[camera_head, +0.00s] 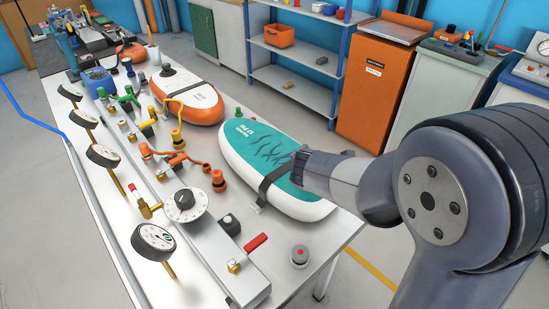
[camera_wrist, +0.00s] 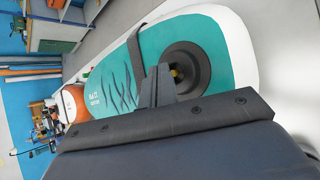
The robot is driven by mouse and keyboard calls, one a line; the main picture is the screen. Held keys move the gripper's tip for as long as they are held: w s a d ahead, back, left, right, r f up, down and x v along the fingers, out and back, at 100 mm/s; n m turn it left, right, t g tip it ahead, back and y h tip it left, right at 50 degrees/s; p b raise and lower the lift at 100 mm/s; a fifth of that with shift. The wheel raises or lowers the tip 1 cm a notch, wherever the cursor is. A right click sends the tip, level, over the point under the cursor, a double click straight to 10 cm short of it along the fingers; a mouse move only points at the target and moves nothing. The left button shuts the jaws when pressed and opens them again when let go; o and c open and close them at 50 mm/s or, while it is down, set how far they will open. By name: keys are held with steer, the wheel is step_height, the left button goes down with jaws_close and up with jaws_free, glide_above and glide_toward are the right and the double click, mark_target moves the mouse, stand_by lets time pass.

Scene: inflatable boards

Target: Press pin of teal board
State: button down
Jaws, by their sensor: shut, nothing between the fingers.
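The teal board (camera_head: 250,147), white-rimmed with dark wavy marks, lies on the table at the near right, a dark strap across it. It also fills much of the wrist view (camera_wrist: 125,68). There, a round dark valve (camera_wrist: 204,58) is set in the teal top, with a small yellowish pin (camera_wrist: 175,73) partly showing at its middle. My gripper (camera_wrist: 160,72) is shut and empty, its fingertips over the left part of the valve beside the pin. Whether they touch it I cannot tell. In the head view, my arm hides the valve.
An orange-and-white board (camera_head: 200,105) lies farther back on the table. A rail with gauges (camera_head: 103,155), a dial (camera_head: 185,205), hoses and a red-handled valve (camera_head: 255,242) runs along the left. A small red-topped button (camera_head: 299,254) sits at the near table corner.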

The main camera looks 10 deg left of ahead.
steer(key=shift+f+b, duration=0.35)
steer(key=shift+f, duration=0.05)
steer(key=shift+r, duration=0.15)
steer(key=shift+r+p, duration=0.85)
steer(key=shift+p, duration=0.1)
step_height(320, 180, up, 6)
steer(key=p, duration=0.5)
steer(key=shift+p, duration=0.3)
stand_by(1.1)
